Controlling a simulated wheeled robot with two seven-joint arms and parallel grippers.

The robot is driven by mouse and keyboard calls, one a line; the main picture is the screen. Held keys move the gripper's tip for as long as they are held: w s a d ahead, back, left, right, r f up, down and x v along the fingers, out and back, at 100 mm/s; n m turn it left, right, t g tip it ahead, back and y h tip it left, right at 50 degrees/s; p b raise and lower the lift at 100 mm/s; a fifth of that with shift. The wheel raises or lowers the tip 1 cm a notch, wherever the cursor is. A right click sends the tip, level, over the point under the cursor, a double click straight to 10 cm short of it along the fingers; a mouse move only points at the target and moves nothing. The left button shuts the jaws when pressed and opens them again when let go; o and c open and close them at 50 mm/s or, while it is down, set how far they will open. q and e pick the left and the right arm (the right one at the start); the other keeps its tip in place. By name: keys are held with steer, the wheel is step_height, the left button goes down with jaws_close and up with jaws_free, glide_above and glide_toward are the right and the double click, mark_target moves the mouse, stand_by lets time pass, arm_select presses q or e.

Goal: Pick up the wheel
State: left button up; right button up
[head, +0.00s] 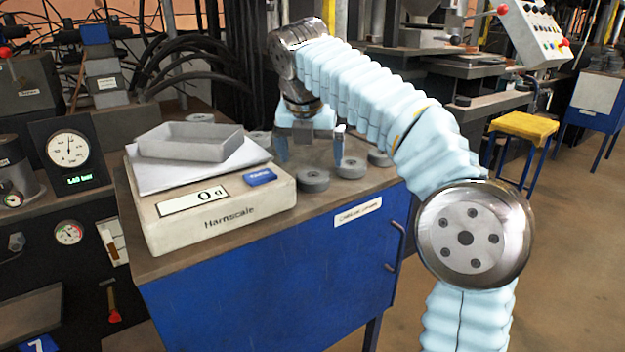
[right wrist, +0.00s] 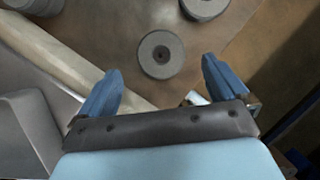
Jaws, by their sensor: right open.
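A grey round wheel with a centre hole, a flap disc (head: 313,181), lies flat on the cabinet top in the head view, just right of the scale. It also shows in the right wrist view (right wrist: 161,54). My right gripper (head: 311,156) is open and empty above the cabinet top, with its two blue fingers apart. In the right wrist view the wheel lies ahead of the gap between the fingertips (right wrist: 157,77), and nothing is between them. More grey discs (head: 351,168) lie behind and to the right. My left gripper is not in view.
A scale (head: 222,222) reading 0 g, with a grey tray (head: 190,142) on its plate, stands left of the wheel. The blue cabinet's (head: 270,278) front edge is close to the wheel. A yellow stool (head: 525,126) stands at the right.

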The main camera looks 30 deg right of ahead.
mark_target(313, 174)
steer(key=x, duration=0.5)
steer(key=shift+f, duration=0.25)
steer(key=shift+c, duration=0.2)
steer(key=c, duration=1.2)
